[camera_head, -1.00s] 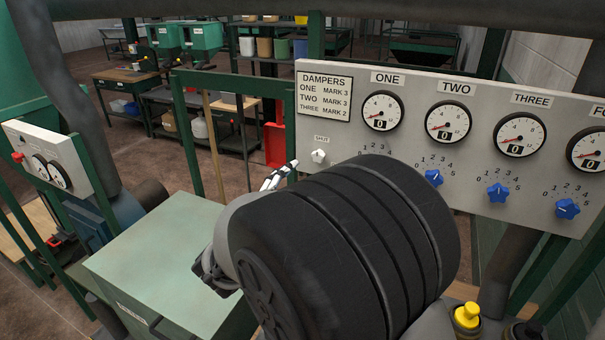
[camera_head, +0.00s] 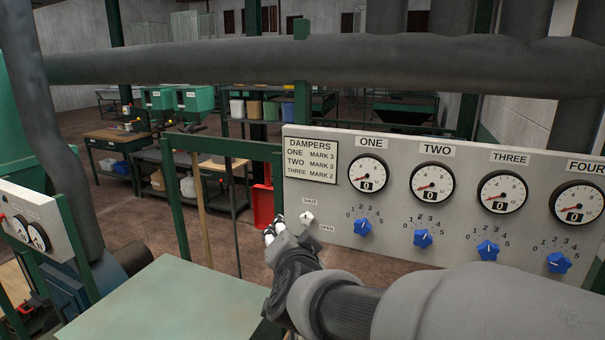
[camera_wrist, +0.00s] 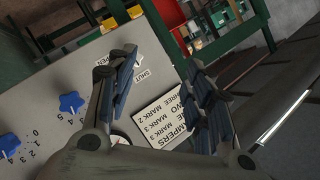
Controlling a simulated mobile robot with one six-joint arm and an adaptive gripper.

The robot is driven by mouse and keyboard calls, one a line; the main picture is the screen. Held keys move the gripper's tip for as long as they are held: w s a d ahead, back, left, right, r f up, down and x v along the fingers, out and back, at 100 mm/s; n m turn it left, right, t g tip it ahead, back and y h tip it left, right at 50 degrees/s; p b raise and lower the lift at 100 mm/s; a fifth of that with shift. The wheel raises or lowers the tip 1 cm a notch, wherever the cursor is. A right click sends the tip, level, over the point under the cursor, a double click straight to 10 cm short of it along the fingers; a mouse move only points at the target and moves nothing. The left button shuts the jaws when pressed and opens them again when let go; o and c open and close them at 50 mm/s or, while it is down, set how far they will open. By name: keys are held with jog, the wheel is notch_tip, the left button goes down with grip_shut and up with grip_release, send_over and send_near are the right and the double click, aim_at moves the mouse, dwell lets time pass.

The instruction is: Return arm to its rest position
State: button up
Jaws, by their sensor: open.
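My gripper (camera_head: 271,232) is at the lower left of the grey damper panel (camera_head: 400,240), just below and left of the white SHUT/OPEN knob (camera_head: 307,217). My arm runs from the lower right to it, in front of the panel's lower edge. In the wrist view my gripper (camera_wrist: 158,68) has its two dark-padded fingers apart with nothing between them. The panel and its white DAMPERS card (camera_wrist: 165,115) show behind the fingers, with the white knob (camera_wrist: 108,25) beyond them.
The panel carries dials and blue knobs (camera_head: 422,238). A large grey pipe (camera_head: 300,62) crosses above. A pale green box top (camera_head: 165,305) is at the lower left, beside a green frame (camera_head: 180,205). A smaller control panel (camera_head: 35,225) stands at far left. Benches are far behind.

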jog(key=s+d+f+n+g, duration=0.2)
jog(key=s+d, duration=0.3)
jog(key=s, duration=0.5)
jog(key=s+d+f+n+g+h, duration=0.1)
jog(key=s+d+f+n+g, duration=0.2)
jog(key=s, duration=0.7)
jog(key=s+d+f+n+g+h, duration=0.1)
jog(key=s+d+f+g, duration=0.3)
jog(key=s+d, duration=0.5)
jog(key=shift+s+f+n+g+b, duration=0.4)
jog(key=shift+s+f+n, duration=0.35)
jog(key=shift+s, duration=0.35)
jog(key=shift+c, duration=0.3)
